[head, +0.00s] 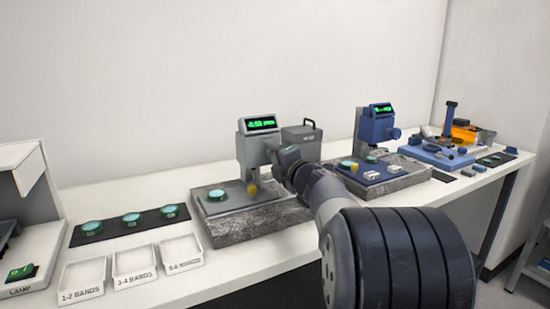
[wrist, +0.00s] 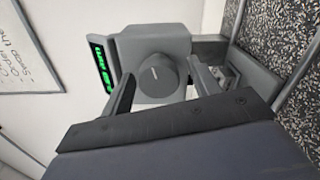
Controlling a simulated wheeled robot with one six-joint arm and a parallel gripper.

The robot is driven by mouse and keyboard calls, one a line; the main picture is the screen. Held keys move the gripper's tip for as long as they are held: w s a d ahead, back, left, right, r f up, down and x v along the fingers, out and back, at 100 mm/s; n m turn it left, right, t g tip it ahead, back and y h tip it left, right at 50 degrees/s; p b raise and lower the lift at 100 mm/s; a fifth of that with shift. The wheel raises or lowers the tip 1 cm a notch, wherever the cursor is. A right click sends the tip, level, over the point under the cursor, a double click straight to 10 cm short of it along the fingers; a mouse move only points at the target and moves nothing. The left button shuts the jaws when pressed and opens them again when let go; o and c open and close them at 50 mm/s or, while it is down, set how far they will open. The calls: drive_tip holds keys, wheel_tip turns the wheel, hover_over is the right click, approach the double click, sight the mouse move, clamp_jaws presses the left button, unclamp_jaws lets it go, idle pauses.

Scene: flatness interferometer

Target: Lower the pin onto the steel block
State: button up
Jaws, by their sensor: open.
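The grey gauge head (head: 258,143) with a lit green display stands on a granite base (head: 240,228). In the wrist view its round dark knob (wrist: 160,82) faces me. My gripper (wrist: 163,72) is open, with one finger on each side of the knob; I cannot tell whether they touch it. In the head view my gripper (head: 276,155) is at the right side of the gauge head. A small pale metal piece (wrist: 229,78), perhaps the steel block, shows partly behind the right finger. I cannot make out the pin or its gap to the block.
A teal disc (head: 217,195) and a yellow piece (head: 252,189) are on the grey station. A grey box (head: 301,141) stands behind. A blue gauge (head: 377,126) is to the right. Discs on a dark mat (head: 110,232) and labelled white trays (head: 134,265) are left.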

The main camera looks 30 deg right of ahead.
drive_tip(key=s, duration=1)
drive_tip(key=shift+s+d+p, duration=0.2)
drive_tip(key=shift+p, duration=0.15)
drive_tip(key=shift+w, duration=0.1)
drive_tip(key=w, duration=1)
drive_tip(key=shift+w+a+b, duration=0.2)
drive_tip(key=shift+w+b, duration=0.15)
drive_tip(key=shift+r, duration=0.1)
